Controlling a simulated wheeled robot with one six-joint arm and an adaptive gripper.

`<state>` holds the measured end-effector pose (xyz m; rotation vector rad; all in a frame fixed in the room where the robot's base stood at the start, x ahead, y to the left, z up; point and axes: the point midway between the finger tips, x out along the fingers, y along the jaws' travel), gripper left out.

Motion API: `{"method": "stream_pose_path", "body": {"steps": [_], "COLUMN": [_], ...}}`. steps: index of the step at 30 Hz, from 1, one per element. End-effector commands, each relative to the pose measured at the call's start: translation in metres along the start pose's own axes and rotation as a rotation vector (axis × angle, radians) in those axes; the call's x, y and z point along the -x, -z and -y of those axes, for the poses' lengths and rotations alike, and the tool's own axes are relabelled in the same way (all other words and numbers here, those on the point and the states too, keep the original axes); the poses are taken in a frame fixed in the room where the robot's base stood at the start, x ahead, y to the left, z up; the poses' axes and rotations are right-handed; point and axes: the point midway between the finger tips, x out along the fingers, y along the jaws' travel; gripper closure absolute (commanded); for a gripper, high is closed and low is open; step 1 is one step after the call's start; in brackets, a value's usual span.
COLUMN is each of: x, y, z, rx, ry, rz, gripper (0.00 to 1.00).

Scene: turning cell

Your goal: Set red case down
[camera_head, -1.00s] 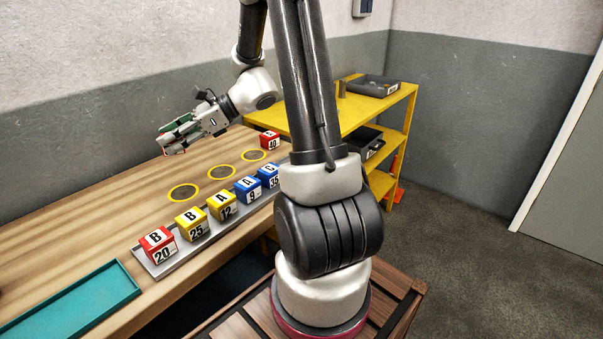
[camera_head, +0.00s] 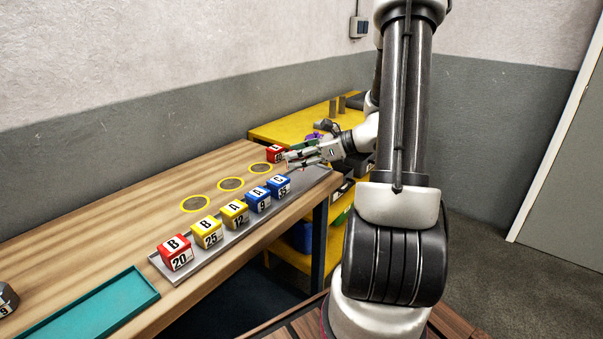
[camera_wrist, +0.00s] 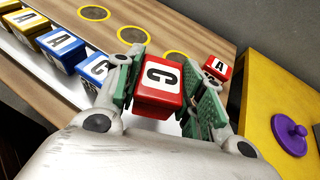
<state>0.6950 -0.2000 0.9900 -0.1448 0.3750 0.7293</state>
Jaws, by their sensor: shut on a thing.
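My gripper (camera_wrist: 162,88) is shut on a red case (camera_wrist: 160,88) marked C, held between its green pads in the wrist view. In the head view my gripper (camera_head: 298,159) hangs over the right end of the grey tray (camera_head: 312,180), beside the blue case (camera_head: 279,186) at the row's right end. The held case cannot be made out clearly there. Whether it touches the tray I cannot tell. Another red case (camera_head: 275,154), marked A in the wrist view (camera_wrist: 217,67), stands on the wooden bench just beyond my gripper.
The tray holds a row with a red case (camera_head: 175,252), yellow cases (camera_head: 207,232) and blue ones. Yellow rings (camera_head: 195,204) lie on the bench behind. A teal tray (camera_head: 95,305) is at front left. A yellow shelf (camera_head: 285,131) with a purple knobbed item (camera_wrist: 290,134) stands beyond.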

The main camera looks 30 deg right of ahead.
Motion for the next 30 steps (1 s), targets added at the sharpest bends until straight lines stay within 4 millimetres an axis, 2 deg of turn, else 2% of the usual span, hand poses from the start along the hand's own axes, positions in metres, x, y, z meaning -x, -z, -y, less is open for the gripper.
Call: {"method": "stream_pose_path", "body": {"steps": [9,22,23,24,26,30], "x": [-0.016,-0.019,-0.019,-0.019,-0.019,-0.019], "y": [0.04,0.046,0.045,0.045,0.045,0.045], "z": [0.0,0.0,0.0,0.0,0.0,0.0], "rx": [-0.003,0.0,0.0,0.001,0.001,0.001], "ry": [-0.001,-0.001,-0.001,-0.001,-0.001,-0.001], "rz": [0.0,0.0,0.0,0.0,0.0,0.0], "gripper": [0.89,0.89,0.56,0.48,0.4,0.4]}}
